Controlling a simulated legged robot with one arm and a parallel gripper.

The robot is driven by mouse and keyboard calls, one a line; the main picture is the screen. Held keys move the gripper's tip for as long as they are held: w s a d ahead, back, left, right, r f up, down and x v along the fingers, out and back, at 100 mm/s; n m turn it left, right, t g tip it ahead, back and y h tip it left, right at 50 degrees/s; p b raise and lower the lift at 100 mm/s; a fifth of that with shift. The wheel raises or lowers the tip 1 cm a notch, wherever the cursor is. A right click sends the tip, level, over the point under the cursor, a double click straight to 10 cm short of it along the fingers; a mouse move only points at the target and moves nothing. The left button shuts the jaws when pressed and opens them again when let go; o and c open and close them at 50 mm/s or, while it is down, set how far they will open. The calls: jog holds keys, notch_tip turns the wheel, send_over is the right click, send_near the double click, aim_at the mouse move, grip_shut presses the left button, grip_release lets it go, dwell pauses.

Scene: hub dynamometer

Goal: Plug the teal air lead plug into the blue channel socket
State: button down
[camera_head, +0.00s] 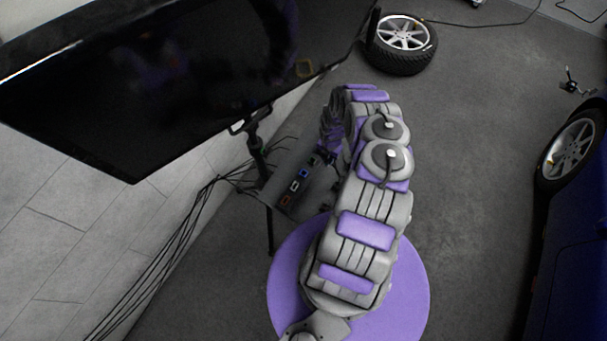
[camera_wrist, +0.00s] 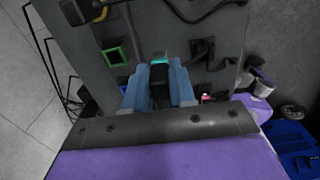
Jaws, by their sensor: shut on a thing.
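In the wrist view my gripper (camera_wrist: 157,88) is shut on the teal air lead plug (camera_wrist: 158,59), a dark body with a teal end, held between the two blue-grey fingers over the grey panel. I cannot tell whether the plug touches the panel. The blue channel socket (camera_head: 303,173) shows in the head view, between a white-framed and a green-framed socket. I cannot make it out in the wrist view. My arm hides most of the gripper and the plug in the head view.
The panel (camera_head: 267,188) also carries a green socket (camera_wrist: 114,54), a white socket (camera_head: 295,186) and a red-orange socket (camera_head: 286,200). Dark leads (camera_wrist: 205,15) cross it. A large black screen (camera_head: 180,80) overhangs on the left. A loose wheel (camera_head: 402,42) lies beyond on open floor.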

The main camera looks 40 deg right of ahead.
jog(key=shift+s+d, duration=0.1)
jog(key=shift+s, duration=0.15)
jog(key=s+a, duration=0.2)
jog(key=a, duration=0.4)
jog(key=shift+s+a, duration=0.35)
jog(key=shift+a, duration=0.05)
dwell(0.7)
jog(key=w+a+p, duration=0.1)
jog(key=w+a, duration=0.2)
jog(key=w, duration=0.4)
jog(key=shift+w, duration=0.2)
dwell(1.1)
jog(key=shift+f, duration=0.1)
